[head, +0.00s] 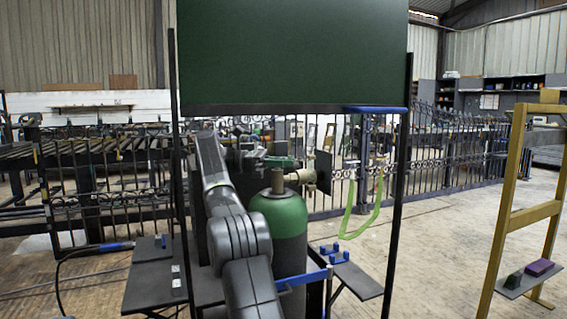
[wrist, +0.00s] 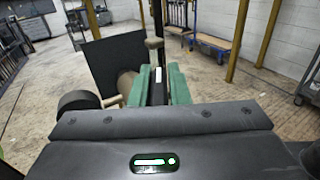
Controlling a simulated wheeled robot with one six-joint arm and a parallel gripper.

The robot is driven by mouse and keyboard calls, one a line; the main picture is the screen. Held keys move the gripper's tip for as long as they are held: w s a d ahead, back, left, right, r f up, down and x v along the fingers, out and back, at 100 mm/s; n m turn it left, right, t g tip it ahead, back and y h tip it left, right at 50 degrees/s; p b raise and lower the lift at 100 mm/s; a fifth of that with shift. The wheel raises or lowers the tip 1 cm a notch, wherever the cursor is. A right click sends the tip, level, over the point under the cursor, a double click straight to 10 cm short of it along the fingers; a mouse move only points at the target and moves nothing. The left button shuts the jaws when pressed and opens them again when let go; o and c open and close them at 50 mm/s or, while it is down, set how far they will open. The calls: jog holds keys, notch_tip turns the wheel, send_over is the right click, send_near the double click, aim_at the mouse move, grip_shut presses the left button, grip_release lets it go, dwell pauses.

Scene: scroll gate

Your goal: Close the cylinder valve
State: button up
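The cylinder (head: 291,235) stands upright in the middle of the head view, grey with a green shoulder. A brass-coloured valve neck (head: 278,182) rises from its top, with a tan fitting (head: 308,176) to its right. My gripper (head: 284,162), with green fingers, is level with the valve top, just above the neck. In the wrist view, the fingers of my gripper (wrist: 157,86) are apart, with a dark strip between them. A brownish round part (wrist: 127,82) shows just left of the fingers. I cannot tell whether the fingers touch the valve.
A dark square plate (wrist: 115,62) stands close behind the round part. A large dark green panel (head: 290,50) hangs above on a black frame. A green hose (head: 348,212) loops at right. A yellow-brown wooden frame (head: 510,190) stands far right, with open floor between.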

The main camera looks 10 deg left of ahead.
jog(key=o, duration=0.3)
jog(key=shift+w+f, duration=0.1)
jog(key=shift+f, duration=0.05)
jog(key=shift+r, duration=0.2)
notch_tip(320, 180, up, 10)
jog(key=p, duration=0.9)
jog(key=shift+f, duration=0.1)
